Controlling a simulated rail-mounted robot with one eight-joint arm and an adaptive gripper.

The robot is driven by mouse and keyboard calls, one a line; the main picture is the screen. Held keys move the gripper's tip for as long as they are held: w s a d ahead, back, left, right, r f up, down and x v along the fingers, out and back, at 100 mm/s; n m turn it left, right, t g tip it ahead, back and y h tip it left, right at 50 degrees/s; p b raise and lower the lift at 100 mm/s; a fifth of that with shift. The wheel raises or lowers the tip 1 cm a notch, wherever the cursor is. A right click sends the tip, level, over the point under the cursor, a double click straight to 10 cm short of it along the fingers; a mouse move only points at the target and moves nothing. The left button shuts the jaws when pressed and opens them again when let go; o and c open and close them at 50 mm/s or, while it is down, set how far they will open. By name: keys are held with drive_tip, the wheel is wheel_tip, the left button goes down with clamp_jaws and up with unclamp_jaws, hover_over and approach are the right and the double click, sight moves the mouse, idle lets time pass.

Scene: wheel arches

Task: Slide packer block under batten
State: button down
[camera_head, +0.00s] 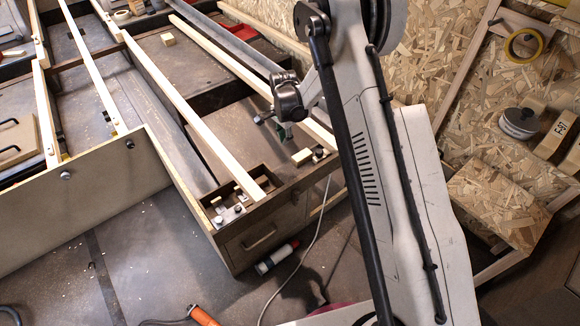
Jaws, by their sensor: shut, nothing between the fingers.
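A small pale wood block (302,156) lies near the front right corner of the dark frame, close to the end of a batten. Another small block (168,39) lies on a dark panel farther back. I cannot tell which one is the packer block. One long pale batten (190,112) runs from the back left to the front corner of the frame. A second batten (230,58) runs to its right, partly hidden by my arm. My gripper (285,132) is shut and empty, small in view, above the dark panel between these battens and behind the nearer block.
Metal brackets (228,214) and wood scraps sit at the front batten end. A beige side panel (85,212) is at left. Chipboard shelving with a yellow tape roll (524,45) stands at right.

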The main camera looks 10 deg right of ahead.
sight(303, 154)
drive_tip(key=shift+m, duration=0.3)
drive_tip(key=f+b, duration=0.1)
drive_tip(key=f, duration=0.4)
drive_tip(key=f+b, duration=0.1)
drive_tip(key=f, duration=0.4)
drive_tip(key=f+b, duration=0.2)
drive_tip(key=f, duration=0.3)
drive_tip(key=shift+a+f, duration=0.15)
drive_tip(key=shift+a, duration=0.1)
drive_tip(key=d, duration=0.1)
drive_tip(key=w+d+b, duration=0.1)
drive_tip(key=shift+d+f, duration=0.3)
drive_tip(key=shift+w+d+r, duration=0.1)
drive_tip(key=shift+w+d, duration=0.2)
drive_tip(key=shift+d, duration=0.25)
drive_tip(key=w+d, duration=0.1)
drive_tip(key=d, duration=0.2)
drive_tip(key=w+d, duration=0.1)
drive_tip(key=d, duration=0.1)
drive_tip(key=shift+w+d, duration=0.3)
